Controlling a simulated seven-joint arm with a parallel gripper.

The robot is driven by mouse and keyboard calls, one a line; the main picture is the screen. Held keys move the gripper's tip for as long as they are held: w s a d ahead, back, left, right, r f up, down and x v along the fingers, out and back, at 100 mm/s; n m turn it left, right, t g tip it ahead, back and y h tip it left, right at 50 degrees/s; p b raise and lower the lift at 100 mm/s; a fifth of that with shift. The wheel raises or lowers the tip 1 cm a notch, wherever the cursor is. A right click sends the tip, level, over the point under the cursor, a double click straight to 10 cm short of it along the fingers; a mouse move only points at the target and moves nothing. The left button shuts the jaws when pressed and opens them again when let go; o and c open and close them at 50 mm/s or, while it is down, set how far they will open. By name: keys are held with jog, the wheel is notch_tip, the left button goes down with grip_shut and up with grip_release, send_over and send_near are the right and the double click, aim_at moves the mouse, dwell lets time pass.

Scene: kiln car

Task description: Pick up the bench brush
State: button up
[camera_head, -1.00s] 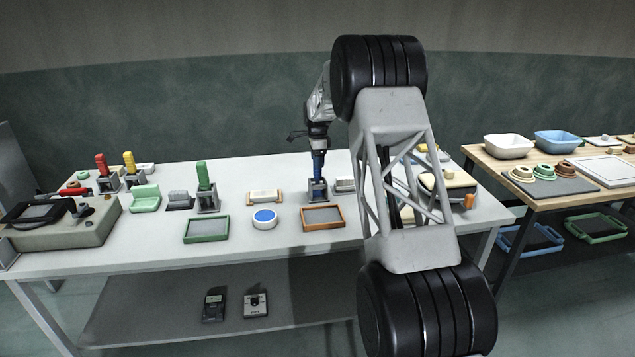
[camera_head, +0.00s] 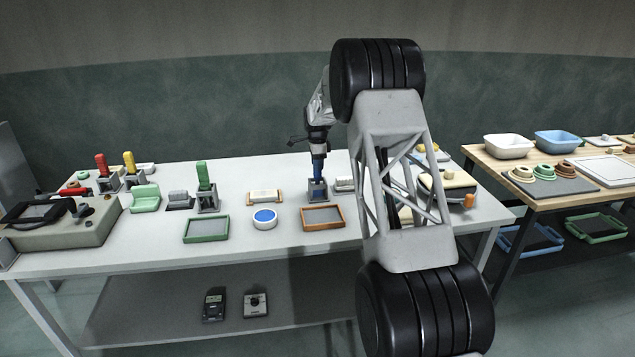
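My gripper (camera_head: 318,150) points down at the blue handle (camera_head: 318,170) of a tool standing upright in a grey holder (camera_head: 317,191) on the white bench. The gripper is at the handle's top; the fingers are too small and dark to show whether they are open or shut on it. Similar upright handles stand in grey holders to the left: green (camera_head: 203,176), yellow (camera_head: 129,161) and red (camera_head: 101,163). I cannot tell for sure which item is the bench brush; the blue-handled tool may be it. My arm hides the bench to the right of it.
A brown-framed tray (camera_head: 322,217) lies in front of the blue handle's holder. A round blue-topped tub (camera_head: 265,219), a cream block (camera_head: 265,196) and a green tray (camera_head: 206,230) are to the left. A wooden table (camera_head: 540,190) with bowls stands at right.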

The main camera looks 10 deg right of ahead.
jog(key=c, duration=0.4)
jog(key=shift+c, duration=0.2)
jog(key=shift+r, duration=5.05)
